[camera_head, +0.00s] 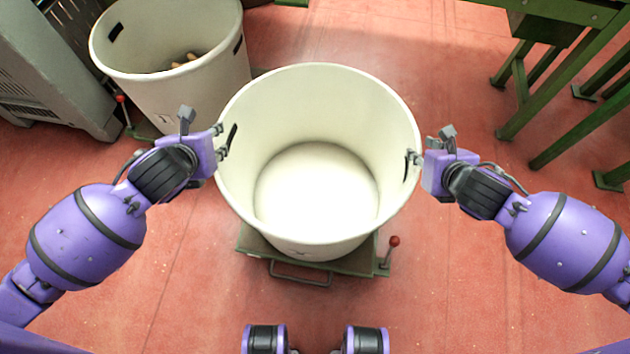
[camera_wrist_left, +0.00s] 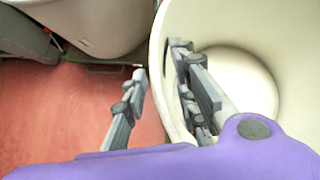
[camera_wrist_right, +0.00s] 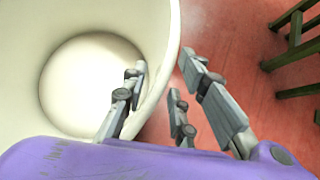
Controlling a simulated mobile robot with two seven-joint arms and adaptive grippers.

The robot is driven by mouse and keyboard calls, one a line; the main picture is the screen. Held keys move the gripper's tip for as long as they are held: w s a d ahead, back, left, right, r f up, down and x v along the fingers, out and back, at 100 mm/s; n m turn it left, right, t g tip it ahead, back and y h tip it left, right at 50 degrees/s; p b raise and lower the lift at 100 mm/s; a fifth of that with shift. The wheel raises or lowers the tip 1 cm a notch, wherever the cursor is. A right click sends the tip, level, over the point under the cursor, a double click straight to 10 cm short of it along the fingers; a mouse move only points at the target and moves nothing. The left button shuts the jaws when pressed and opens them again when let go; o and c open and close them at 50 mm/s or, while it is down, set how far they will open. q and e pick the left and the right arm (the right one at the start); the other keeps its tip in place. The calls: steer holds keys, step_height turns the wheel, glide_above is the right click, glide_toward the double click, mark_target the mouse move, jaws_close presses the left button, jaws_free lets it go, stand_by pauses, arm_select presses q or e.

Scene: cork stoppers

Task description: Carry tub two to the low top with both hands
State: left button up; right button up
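A large cream tub (camera_head: 310,112), empty inside, stands upright in front of me on a low green base (camera_head: 355,264). The mark on its front is too small to read. It has a slot handle on each side. My left gripper (camera_head: 221,143) is at its left slot, with one finger inside the wall and one outside; the left wrist view shows a gap between the outer finger and the tub (camera_wrist_left: 172,112). My right gripper (camera_head: 414,158) straddles the right wall the same way, and the right wrist view shows its outer finger apart from the tub (camera_wrist_right: 166,75). Both are open.
A second cream tub (camera_head: 190,98) with some cork-coloured pieces (camera_head: 184,62) stands behind left. A grey cabinet (camera_head: 60,65) is at far left. Green-framed tables (camera_head: 560,90) stand at upper right. A red-knobbed lever (camera_head: 393,242) sticks up beside the base. Red floor is clear on the right.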

mark_target(410, 145)
stand_by(0.3)
